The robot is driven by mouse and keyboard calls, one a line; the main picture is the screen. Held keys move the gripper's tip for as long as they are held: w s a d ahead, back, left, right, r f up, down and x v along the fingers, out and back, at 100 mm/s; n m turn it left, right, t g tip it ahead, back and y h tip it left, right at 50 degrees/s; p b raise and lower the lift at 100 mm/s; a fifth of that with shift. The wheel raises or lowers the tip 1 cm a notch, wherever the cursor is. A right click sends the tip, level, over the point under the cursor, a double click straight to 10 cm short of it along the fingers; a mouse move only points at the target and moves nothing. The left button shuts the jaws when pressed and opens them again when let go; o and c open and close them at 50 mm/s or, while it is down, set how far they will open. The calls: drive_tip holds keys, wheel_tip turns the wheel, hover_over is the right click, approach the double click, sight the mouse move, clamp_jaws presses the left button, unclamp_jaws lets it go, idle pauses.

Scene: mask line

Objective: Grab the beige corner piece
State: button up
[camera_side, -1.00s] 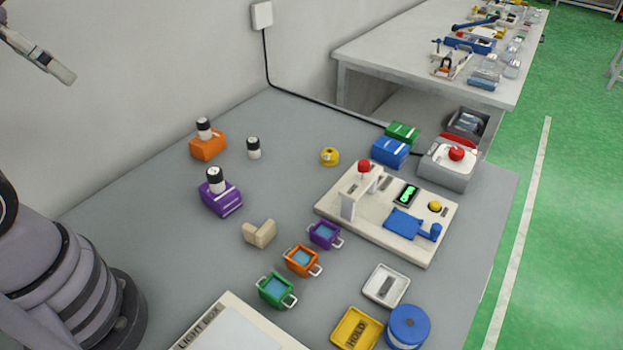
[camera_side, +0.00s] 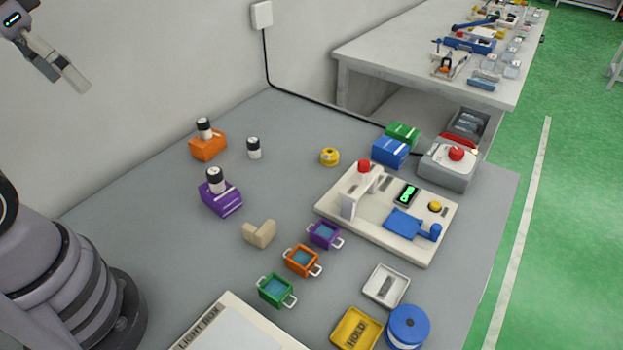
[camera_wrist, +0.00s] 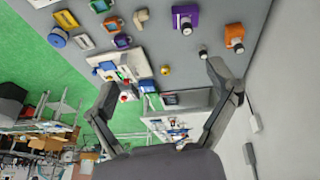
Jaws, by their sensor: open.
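The beige corner piece (camera_side: 260,233) lies on the grey table in the side view, an L-shaped block between the purple block and the small coloured trays. It also shows in the wrist view (camera_wrist: 141,17) near the top edge. My gripper (camera_side: 82,86) is high at the upper left of the side view, well above the table and far from the corner piece. In the wrist view my gripper (camera_wrist: 160,78) has its two fingers spread wide apart with nothing between them.
Purple (camera_side: 323,235), orange (camera_side: 303,260) and green (camera_side: 276,290) handled trays stand right of and below the piece. A purple block with a bottle (camera_side: 221,199) stands upper left of it. A white fixture board (camera_side: 335,207) is to the right. Table left of the piece is clear.

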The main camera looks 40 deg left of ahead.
drive_tip(key=w+d+f+n+g+h, duration=0.3)
drive_tip(key=d+f+g+h, duration=0.2)
drive_tip(key=d+f+g, duration=0.15)
drive_tip(key=n+t+h, duration=1)
drive_tip(key=n+h, duration=0.1)
drive_tip(key=n, duration=0.9)
hover_over(243, 226)
wheel_tip(243, 226, down, 23)
drive_tip(key=shift+w+f, duration=0.15)
drive_tip(key=shift+y, duration=0.3)
wheel_tip(243, 226, down, 8)
drive_tip(key=shift+r, duration=0.1)
drive_tip(key=shift+x, duration=1.2)
drive_tip(key=shift+w+d+r, duration=0.15)
drive_tip(key=shift+c, duration=0.4)
